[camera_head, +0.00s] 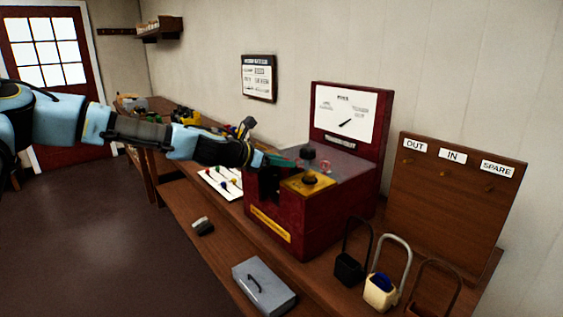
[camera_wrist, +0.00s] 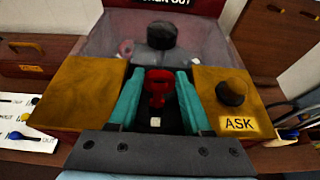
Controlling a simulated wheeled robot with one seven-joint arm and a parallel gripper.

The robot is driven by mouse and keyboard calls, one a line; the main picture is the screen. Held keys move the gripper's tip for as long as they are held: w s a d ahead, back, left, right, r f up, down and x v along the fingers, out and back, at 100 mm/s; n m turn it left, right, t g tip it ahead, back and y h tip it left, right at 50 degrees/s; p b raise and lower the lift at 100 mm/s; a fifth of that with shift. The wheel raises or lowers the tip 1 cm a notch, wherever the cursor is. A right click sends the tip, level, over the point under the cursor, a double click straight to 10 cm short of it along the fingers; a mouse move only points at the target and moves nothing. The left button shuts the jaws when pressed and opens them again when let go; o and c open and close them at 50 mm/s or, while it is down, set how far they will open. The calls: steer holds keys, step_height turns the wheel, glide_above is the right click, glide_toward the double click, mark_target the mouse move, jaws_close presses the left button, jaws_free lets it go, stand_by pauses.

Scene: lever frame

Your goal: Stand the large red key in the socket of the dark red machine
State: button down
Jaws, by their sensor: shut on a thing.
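The dark red machine (camera_head: 290,225) stands on the bench, with a gauge panel at its back. My gripper (camera_head: 280,160) reaches over its top from the left. In the wrist view the teal fingers of my gripper (camera_wrist: 157,100) are shut on the large red key (camera_wrist: 158,78), whose ring-shaped part shows between them. The key is over a dark recess between two yellow plates.
A black knob (camera_wrist: 160,35) stands behind the key. A dark round button (camera_wrist: 231,92) is on the right plate marked ASK. A grey box (camera_head: 264,287), several padlocks (camera_head: 381,290) and a white sheet with coloured pieces (camera_head: 220,181) lie around the machine.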

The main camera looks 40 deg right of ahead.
steer(key=shift+f, duration=0.15)
steer(key=shift+f+b, duration=1.8)
steer(key=shift+f, duration=0.6)
steer(key=shift+c, duration=1.3)
jaws_free()
steer(key=p+v, duration=0.2)
steer(key=v, duration=0.5)
steer(key=shift+r, duration=0.1)
